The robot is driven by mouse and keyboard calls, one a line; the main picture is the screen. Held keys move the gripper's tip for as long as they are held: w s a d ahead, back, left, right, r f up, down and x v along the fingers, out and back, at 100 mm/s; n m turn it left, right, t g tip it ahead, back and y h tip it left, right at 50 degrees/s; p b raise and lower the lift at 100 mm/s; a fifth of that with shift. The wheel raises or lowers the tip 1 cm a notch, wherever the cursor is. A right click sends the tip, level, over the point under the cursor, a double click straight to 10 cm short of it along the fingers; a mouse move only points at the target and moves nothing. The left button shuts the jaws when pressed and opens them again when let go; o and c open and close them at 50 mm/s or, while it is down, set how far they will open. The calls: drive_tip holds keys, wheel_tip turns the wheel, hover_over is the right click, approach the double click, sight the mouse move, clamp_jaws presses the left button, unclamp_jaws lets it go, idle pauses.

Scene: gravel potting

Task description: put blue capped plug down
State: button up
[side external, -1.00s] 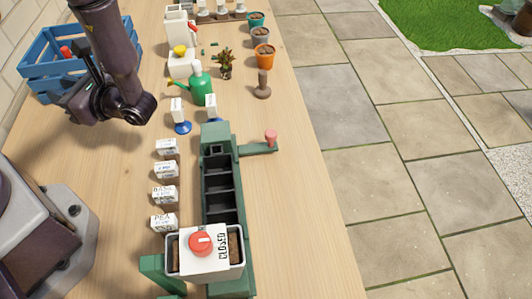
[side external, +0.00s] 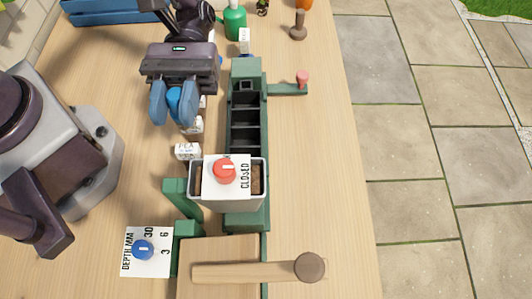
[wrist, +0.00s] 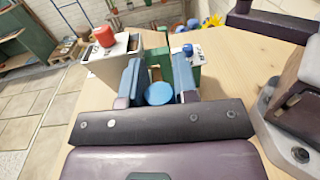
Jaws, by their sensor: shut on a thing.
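The blue capped plug (side external: 176,96) is between my gripper's blue fingers, with only its blue cap clearly visible. My gripper (side external: 173,106) is shut on it, above the bench left of the green slotted frame (side external: 228,128). In the wrist view the round blue cap (wrist: 159,94) shows between the fingers (wrist: 160,86); the rest of the plug is hidden. Another blue-based piece with a white label (side external: 244,42) stands beyond the frame.
A white-lidded hopper with a red knob, marked CLOSED (side external: 224,171), sits on the frame. White label blocks (side external: 187,151) stand left of it. A depth dial (side external: 146,250) and wooden handle (side external: 255,270) are nearer. The bench right of the frame is largely clear.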

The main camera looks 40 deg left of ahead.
drive_tip(key=w+d+f+n+t+h, duration=0.2)
drive_tip(key=w+d+t+h, duration=0.1)
drive_tip(key=w+d, duration=0.6)
drive_tip(key=shift+w+d+f, duration=0.55)
drive_tip(key=shift+d+f, duration=0.15)
drive_tip(key=shift+f, duration=0.85)
drive_tip(key=shift+w+d+f, duration=0.6)
drive_tip(key=shift+d+f, duration=0.05)
drive_tip(key=shift+f, duration=0.85)
drive_tip(key=shift+w+d+f, duration=0.55)
drive_tip(key=shift+d+f, duration=0.15)
drive_tip(key=shift+f, duration=0.85)
drive_tip(key=shift+f, duration=0.3)
drive_tip(key=shift+f, duration=0.3)
drive_tip(key=o, duration=0.9)
